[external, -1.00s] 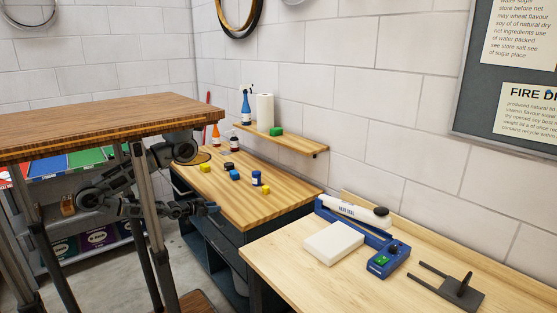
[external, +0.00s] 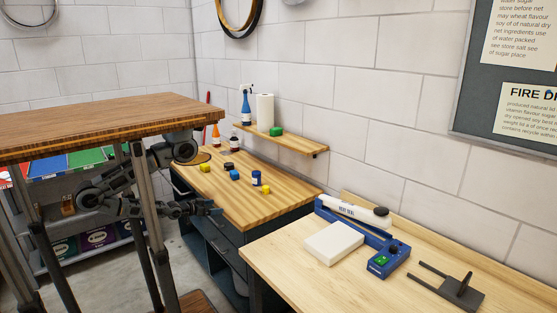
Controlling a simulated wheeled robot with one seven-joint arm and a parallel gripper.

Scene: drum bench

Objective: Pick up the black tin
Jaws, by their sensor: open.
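A small dark round thing (external: 228,166), which looks like the black tin, sits on the wooden bench top (external: 235,205) among small coloured items. It is too small to make out in detail. My gripper (external: 216,208) is at the near left edge of this bench, in front of the tin and apart from it. Its jaws are open with nothing visible between them. Part of my arm is hidden behind a post of the tall table.
Close to the tin are yellow (external: 205,167) and blue (external: 234,174) blocks, a blue jar (external: 256,178) and another yellow block (external: 266,190). An orange bottle (external: 215,136) stands behind. A wall shelf (external: 300,145) overhangs the bench's back. The tall brown table (external: 100,118) stands at left.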

